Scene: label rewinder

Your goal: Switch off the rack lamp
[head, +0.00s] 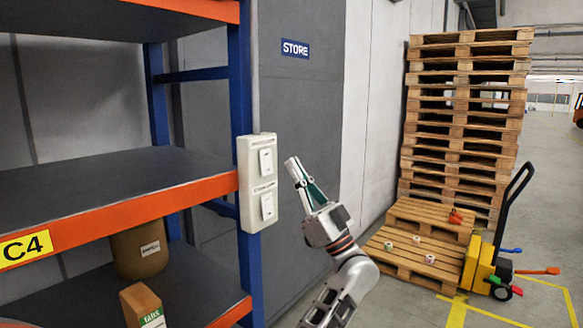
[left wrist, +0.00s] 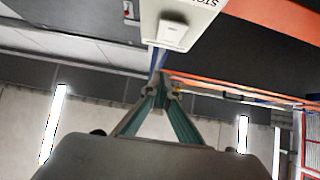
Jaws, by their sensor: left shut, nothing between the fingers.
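A pale switch panel (head: 243,187) is fixed to the blue upright of the rack. It has an upper rocker switch (head: 266,161) and a lower rocker switch (head: 267,205), each under a small label too blurred to read surely. My left gripper (head: 291,161) is shut and empty, just right of the panel near the upper switch's height, apart from it in the picture. In the left wrist view the shut fingertips (left wrist: 160,86) are below a white switch (left wrist: 173,33) on the panel (left wrist: 201,19); part of its lettering shows upside down. No rack lamp is identifiable. My right gripper is not in view.
The rack has orange-edged shelves (head: 120,211) holding a brown container (head: 139,250) and a box (head: 143,304). A grey wall with a STORE sign (head: 296,48) stands behind. A tall pallet stack (head: 465,120) and a yellow pallet truck (head: 480,268) stand to the right.

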